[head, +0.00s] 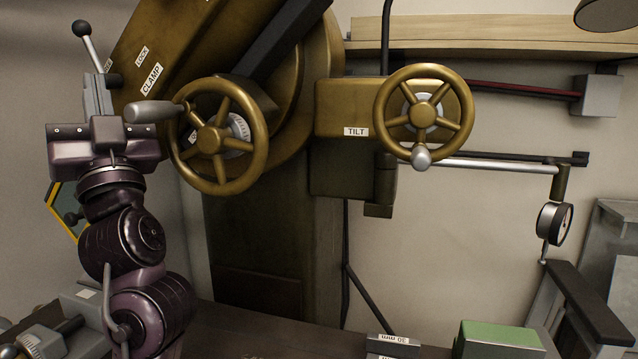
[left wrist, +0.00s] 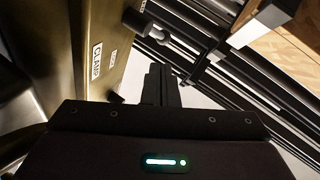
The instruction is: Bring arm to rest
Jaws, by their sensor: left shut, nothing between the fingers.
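My left gripper (head: 98,92) is at the left of the head view, at the end of my purple arm, with its fingers pointing up. The fingers are shut and empty; they also show in the left wrist view (left wrist: 161,84). The clamp lever (head: 88,42) with a black ball knob appears just above the fingertips; whether they touch it I cannot tell. The grey handle of the left brass handwheel (head: 212,139) appears right beside the gripper. The CLAMP label (head: 151,79) is on the brass frame to the right. My right gripper is not in view.
A second brass handwheel (head: 423,112) sits by the TILT label. A dial gauge (head: 554,223) hangs from a rod at the right. A green-topped block (head: 497,340) and a 30 mm block (head: 394,346) stand at the bottom. Bare wall shows between the frame and the gauge.

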